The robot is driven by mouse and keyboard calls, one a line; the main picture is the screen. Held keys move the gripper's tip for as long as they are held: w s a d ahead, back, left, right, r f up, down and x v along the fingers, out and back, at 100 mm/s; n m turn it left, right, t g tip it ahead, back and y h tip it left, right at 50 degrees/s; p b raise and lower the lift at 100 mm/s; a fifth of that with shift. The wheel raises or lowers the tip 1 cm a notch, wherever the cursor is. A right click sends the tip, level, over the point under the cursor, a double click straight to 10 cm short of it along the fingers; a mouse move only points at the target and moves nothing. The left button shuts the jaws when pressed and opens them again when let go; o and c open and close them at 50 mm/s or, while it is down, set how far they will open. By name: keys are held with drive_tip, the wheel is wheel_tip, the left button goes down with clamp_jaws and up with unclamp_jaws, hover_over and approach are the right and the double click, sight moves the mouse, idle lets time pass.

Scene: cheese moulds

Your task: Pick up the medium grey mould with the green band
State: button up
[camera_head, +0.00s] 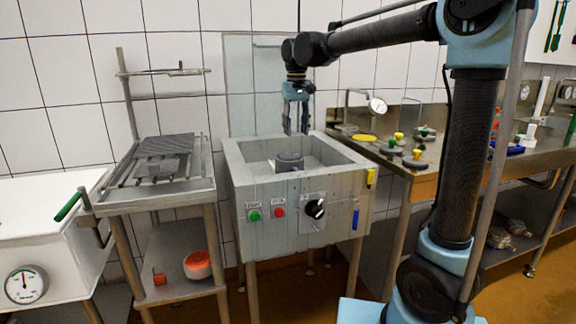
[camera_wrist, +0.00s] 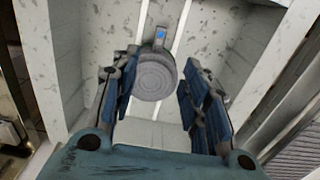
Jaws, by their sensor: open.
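A round dark grey mould (camera_head: 289,162) stands in the basin of the stone-grey vat (camera_head: 262,200). In the wrist view a round grey piece (camera_wrist: 155,76) shows from above with concentric rings and a short tab bearing a blue mark (camera_wrist: 160,34). In the wrist view my gripper (camera_wrist: 164,72) has one finger on each side of the round piece, which lies beyond the fingertips. Contact does not show.
The basin's walls (camera_head: 235,155) surround the mould. A metal rack (camera_head: 180,190) stands at left with a dark grid on top and orange things below. At right, a bench (camera_head: 400,165) carries several small knobbed pieces, green and yellow. My arm blocks part of the bench.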

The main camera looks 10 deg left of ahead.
sight(296, 169)
wheel_tip(296, 169, down, 17)
drive_tip(key=shift+r, duration=0.1)
idle(0.7)
drive_tip(key=shift+c, duration=0.3)
clamp_jaws()
